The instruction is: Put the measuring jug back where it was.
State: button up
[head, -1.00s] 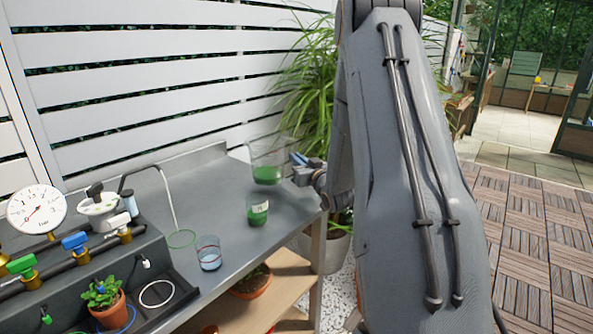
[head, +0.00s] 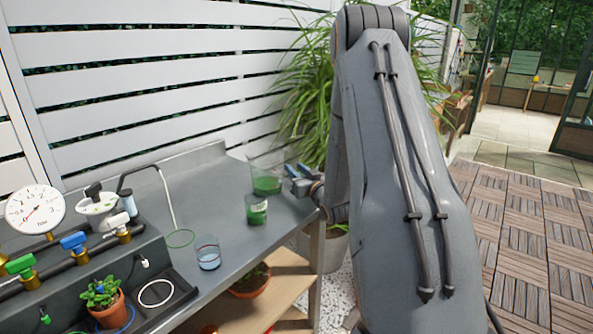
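The measuring jug (head: 266,184) is a clear, wide vessel with green contents in its lower part. It stands upright at the back right of the grey workbench (head: 221,240), behind a small clear beaker (head: 257,212) of green contents with a pale label. My gripper (head: 296,172) is at the jug's right side, with its blue fingertips pointing left towards it. The fingertips look spread apart, close to the jug's wall. The exact gap between them and the jug is too small to make out. My arm hides the area to the right of the gripper.
A beaker of pale blue liquid (head: 208,257) stands nearer the front, by a green ring (head: 180,239) on the bench. A pipe rig with a pressure gauge (head: 35,210) and a potted plant (head: 103,300) is at the left. The slatted fence (head: 150,80) closes off the back.

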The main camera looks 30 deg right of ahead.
jog(key=shift+s+r, duration=0.1)
jog(key=shift+r, duration=0.1)
jog(key=s, duration=0.7)
jog(key=s+a+b, duration=0.1)
jog(key=s, duration=0.3)
jog(key=shift+s+a, duration=0.1)
jog(key=shift+s, duration=0.25)
